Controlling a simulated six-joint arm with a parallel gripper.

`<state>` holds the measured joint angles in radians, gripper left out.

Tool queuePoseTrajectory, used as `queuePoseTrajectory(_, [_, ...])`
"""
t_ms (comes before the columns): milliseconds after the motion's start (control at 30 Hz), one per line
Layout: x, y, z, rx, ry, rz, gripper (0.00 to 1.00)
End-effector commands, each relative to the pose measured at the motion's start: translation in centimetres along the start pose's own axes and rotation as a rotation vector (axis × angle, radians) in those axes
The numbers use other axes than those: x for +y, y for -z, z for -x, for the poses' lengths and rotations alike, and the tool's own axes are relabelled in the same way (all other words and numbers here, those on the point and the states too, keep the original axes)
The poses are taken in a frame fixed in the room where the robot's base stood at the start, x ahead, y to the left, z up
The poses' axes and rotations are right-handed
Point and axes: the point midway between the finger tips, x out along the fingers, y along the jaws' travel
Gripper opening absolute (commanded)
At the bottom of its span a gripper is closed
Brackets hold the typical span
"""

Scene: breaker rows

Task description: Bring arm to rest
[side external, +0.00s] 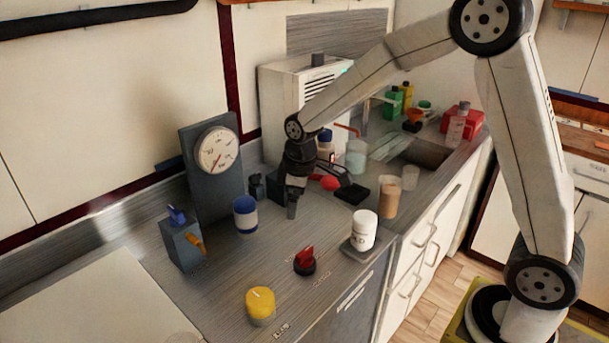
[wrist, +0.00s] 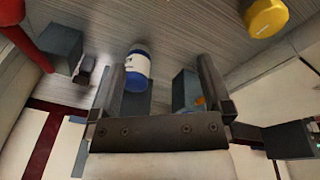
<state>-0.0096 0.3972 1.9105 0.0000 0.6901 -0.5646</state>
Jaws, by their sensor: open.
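My gripper (side external: 291,205) hangs low over the grey counter (side external: 215,290) at the end of my bent arm. It points down, right of the white jar with blue bands (side external: 246,215). In the wrist view my gripper (wrist: 163,68) has its two fingers wide apart. The blue-banded jar (wrist: 137,68) appears between them in that picture, but beyond the fingertips and not held. Nothing is seen in the grip. I cannot tell the exact height of the fingertips above the counter.
A gauge panel (side external: 217,150) and a grey box with a blue lever (side external: 181,247) stand left. A red knob (side external: 305,260), a yellow-topped round thing (side external: 260,306) and a white jar (side external: 364,228) are in front. Bottles and a red box (side external: 468,119) are behind.

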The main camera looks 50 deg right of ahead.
Motion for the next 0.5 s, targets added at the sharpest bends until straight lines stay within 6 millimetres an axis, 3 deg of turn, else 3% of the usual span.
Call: queuePoseTrajectory(500, [-6.6,-10.9,0.4,0.065,-0.025,-0.441,1.0])
